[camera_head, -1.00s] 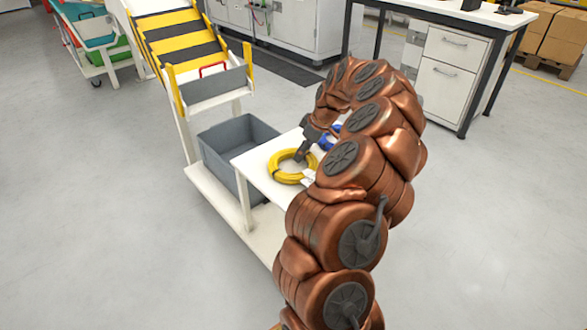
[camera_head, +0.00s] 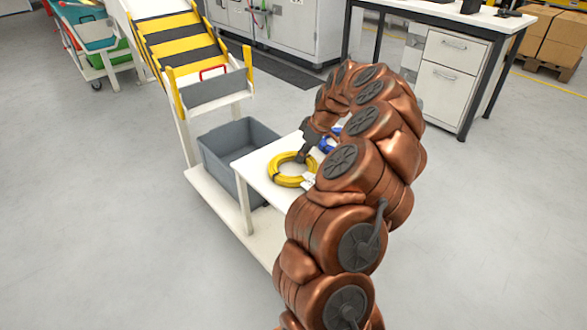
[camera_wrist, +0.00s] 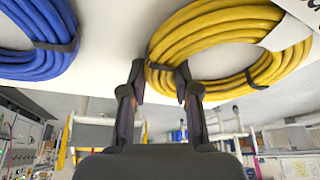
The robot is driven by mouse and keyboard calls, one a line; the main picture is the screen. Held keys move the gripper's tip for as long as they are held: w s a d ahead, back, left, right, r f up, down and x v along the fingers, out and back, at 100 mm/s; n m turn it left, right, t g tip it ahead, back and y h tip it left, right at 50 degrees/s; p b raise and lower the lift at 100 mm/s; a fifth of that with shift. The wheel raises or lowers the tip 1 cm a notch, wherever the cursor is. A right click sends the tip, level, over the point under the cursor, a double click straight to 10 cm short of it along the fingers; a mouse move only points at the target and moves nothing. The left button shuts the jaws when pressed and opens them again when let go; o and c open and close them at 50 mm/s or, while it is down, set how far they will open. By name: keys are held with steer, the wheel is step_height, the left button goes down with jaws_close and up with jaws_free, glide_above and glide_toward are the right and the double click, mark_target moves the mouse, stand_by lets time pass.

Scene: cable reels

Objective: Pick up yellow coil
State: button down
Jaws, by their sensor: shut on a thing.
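The yellow coil (camera_head: 284,181) lies at the near end of the white cart top, beside my arm. My gripper (camera_head: 302,158) reaches down to its far right side. In the wrist view, the two dark fingers (camera_wrist: 160,80) are on either side of the yellow coil's (camera_wrist: 212,35) bundled strands and grip its edge. The coil has a dark band and a white tag. In the head view my arm covers part of its right side. I cannot tell whether it is clear of the cart top.
A blue coil (camera_head: 327,144) lies close behind the yellow one, partly hidden by my arm; it also shows in the wrist view (camera_wrist: 38,38). A grey bin (camera_head: 222,165) stands left of the white cart top (camera_head: 249,171). A yellow-and-black sloped rack (camera_head: 180,45) rises behind the bin.

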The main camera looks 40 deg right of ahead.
stand_by(0.3)
step_height(320, 180, up, 10)
steer(key=p, duration=0.3)
stand_by(0.4)
